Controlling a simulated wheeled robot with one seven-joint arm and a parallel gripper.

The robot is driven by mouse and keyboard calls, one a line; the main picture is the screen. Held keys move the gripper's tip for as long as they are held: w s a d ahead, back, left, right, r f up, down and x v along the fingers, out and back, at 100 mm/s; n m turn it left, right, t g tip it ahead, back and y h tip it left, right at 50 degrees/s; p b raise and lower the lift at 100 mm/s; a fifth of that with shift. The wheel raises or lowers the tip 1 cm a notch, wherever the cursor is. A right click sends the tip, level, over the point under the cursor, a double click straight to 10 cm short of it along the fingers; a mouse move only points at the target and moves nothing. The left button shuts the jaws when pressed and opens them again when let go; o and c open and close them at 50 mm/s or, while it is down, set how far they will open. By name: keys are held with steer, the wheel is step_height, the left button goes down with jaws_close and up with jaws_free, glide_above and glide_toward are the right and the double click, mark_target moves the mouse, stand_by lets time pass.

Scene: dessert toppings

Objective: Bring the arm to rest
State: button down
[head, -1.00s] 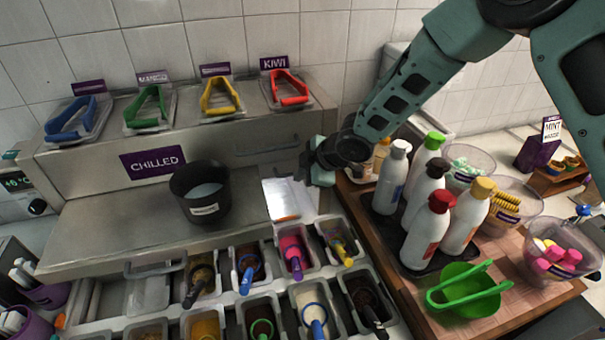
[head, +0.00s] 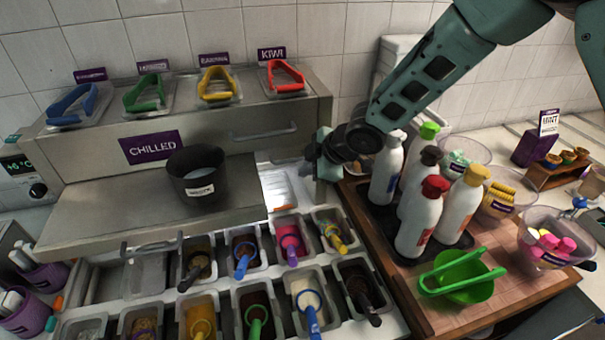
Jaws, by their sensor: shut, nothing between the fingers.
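My arm (head: 425,80) reaches in from the upper right of the head view. My gripper (head: 318,158) is at the end of it, to the right of the chilled cabinet and above the gap between the topping tubs and the wooden board. It is shut with nothing in it. The fingertips are small and partly hidden in this view. The wrist is just left of the white squeeze bottles; I cannot tell whether it touches them.
A black pot (head: 197,180) stands on the steel shelf (head: 110,215) of the chilled cabinet. Tubs with scoops lie in front. Squeeze bottles (head: 418,218), a green bowl (head: 462,288) with tongs and clear bowls (head: 550,240) crowd the wooden board (head: 520,285).

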steer(key=v, duration=0.7)
steer(key=s+d+f+m+g+h+b, duration=0.1)
steer(key=s+d+m+h+b, duration=0.1)
steer(key=s, duration=0.8)
steer(key=s+d+f+m+g+h+b, duration=0.1)
steer(key=s+d+m+b, duration=0.3)
steer(key=s, duration=0.7)
steer(key=s+d+f+m+g+h+b, duration=0.1)
steer(key=s+m, duration=0.4)
steer(key=s, duration=0.5)
steer(key=d+g+h+b, duration=0.1)
steer(key=d+b, duration=0.1)
steer(key=shift+s+d+m+g+h+b, duration=0.15)
steer(key=shift+d+m+g+h+b, duration=0.15)
steer(key=shift+d+m+g+h, duration=0.1)
